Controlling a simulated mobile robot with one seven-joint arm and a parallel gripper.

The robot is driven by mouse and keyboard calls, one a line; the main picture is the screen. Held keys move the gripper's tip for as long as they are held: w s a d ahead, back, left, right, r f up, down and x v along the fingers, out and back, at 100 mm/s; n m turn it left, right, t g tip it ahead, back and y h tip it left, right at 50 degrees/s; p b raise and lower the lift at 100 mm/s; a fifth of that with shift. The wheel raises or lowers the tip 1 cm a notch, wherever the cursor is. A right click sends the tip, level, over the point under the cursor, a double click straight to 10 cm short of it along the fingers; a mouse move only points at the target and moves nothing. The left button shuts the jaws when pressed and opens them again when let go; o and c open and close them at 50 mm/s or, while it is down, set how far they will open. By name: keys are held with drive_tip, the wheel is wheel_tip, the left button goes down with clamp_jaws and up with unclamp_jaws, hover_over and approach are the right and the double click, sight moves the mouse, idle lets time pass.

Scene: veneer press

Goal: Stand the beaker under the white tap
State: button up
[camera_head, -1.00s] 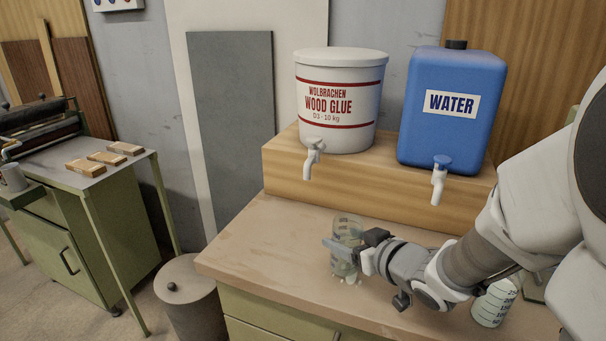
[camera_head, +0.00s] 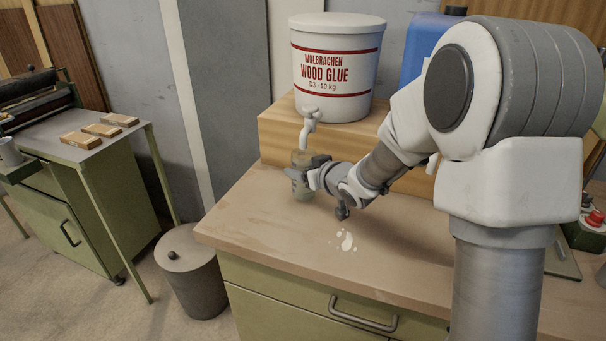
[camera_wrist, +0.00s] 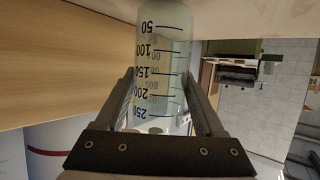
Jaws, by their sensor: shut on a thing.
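My gripper (camera_head: 304,178) is shut on the beaker, which also shows in the head view (camera_head: 302,160). The beaker looks upright, just below the white tap (camera_head: 309,124) of the wood glue bucket (camera_head: 336,60). Its base is at or very near the bench top; I cannot tell whether it touches. My gripper hides part of the beaker. The blue water canister (camera_head: 421,40) is partly hidden behind my arm.
The bucket and canister stand on a wooden step (camera_head: 277,139) behind the bench top (camera_head: 270,215). White spilled drops (camera_head: 347,241) lie on the bench right of the beaker. A lidded grey bin (camera_head: 190,275) stands on the floor to the left.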

drive_tip(key=shift+w+f, duration=0.15)
drive_tip(key=shift+f, duration=0.6)
drive_tip(key=shift+f+b, duration=0.15)
drive_tip(key=shift+b, duration=0.25)
drive_tip(key=o, duration=1.3)
drive_tip(key=shift+o, duration=0.2)
